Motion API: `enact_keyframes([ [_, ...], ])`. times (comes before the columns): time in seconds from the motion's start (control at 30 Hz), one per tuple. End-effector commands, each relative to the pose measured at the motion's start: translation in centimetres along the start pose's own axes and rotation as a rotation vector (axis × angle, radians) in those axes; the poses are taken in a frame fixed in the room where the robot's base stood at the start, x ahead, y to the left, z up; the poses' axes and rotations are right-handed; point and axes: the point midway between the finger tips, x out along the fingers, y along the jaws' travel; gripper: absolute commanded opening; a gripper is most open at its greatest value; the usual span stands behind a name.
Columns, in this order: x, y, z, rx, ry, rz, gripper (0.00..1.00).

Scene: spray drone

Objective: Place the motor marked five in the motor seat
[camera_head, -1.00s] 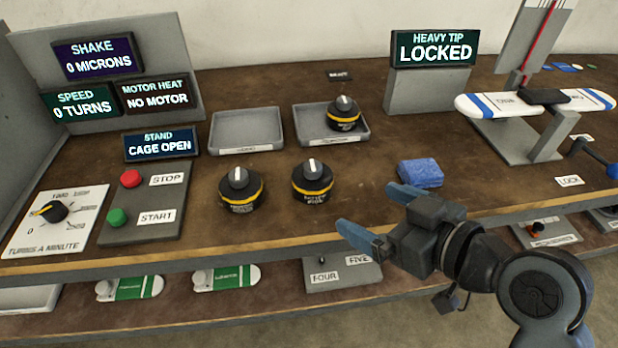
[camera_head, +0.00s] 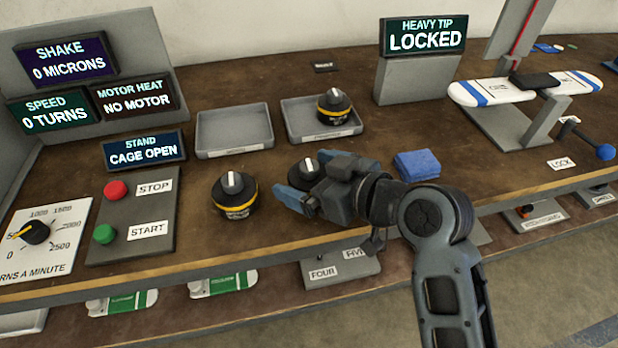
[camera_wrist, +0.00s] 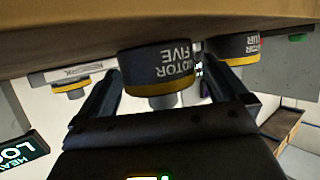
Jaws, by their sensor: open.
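The motor marked five (camera_wrist: 160,62) is black with a yellow band and a silver knob. It stands upright on the bench, and in the head view (camera_head: 304,165) my gripper partly hides it. My gripper (camera_head: 306,177) is open, with its blue fingers reaching to either side of this motor. In the upside-down wrist view the motor shows between the dark fingers (camera_wrist: 162,82), with gaps beside it. A like motor (camera_head: 235,195), apparently marked four, stands to its left. A third motor (camera_head: 334,106) sits in the right grey tray (camera_head: 292,118). I cannot make out the motor seat for sure.
A blue folded cloth (camera_head: 416,165) lies right of my gripper. An empty tray (camera_head: 234,130) is behind the motors. The start and stop panel (camera_head: 136,215) is at left, the propeller stand (camera_head: 525,90) at right. The bench's front edge (camera_head: 200,264) runs close below the motors.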

Motion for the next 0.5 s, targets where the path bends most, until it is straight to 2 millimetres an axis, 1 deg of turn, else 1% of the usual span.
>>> enact_keyframes([
  [0.23, 0.15, 0.02, 0.01, -0.001, 0.0, 0.001, 1.0],
  [0.5, 0.13, 0.02, 0.02, 0.0, 0.0, 0.001, 0.74],
])
